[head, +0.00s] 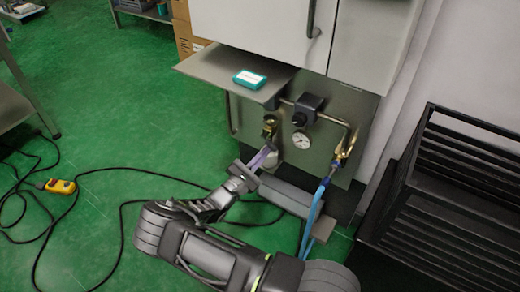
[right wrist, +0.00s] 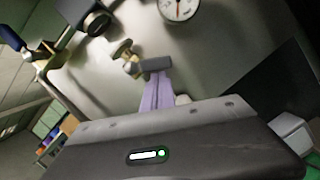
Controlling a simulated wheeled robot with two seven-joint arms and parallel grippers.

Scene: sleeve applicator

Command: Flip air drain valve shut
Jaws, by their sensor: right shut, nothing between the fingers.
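A brass valve fitting (head: 269,126) sits on the lower left of the grey panel (head: 335,110), and it shows in the right wrist view (right wrist: 125,56). I take it for the drain valve; whether it is open or shut is not clear. My right gripper (head: 269,150), with purple fingers, is shut and empty just below the fitting. In the right wrist view its dark fingertips (right wrist: 157,65) lie right beside the brass; I cannot tell whether they touch. My left gripper is not in view.
A pressure gauge (head: 302,140) and a black regulator (head: 307,107) are right of the fitting. A brass valve (head: 343,153) with blue hoses (head: 313,212) is further right. A shelf (head: 220,65) overhangs, bearing a teal box (head: 249,79). A black rack (head: 450,190) stands right.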

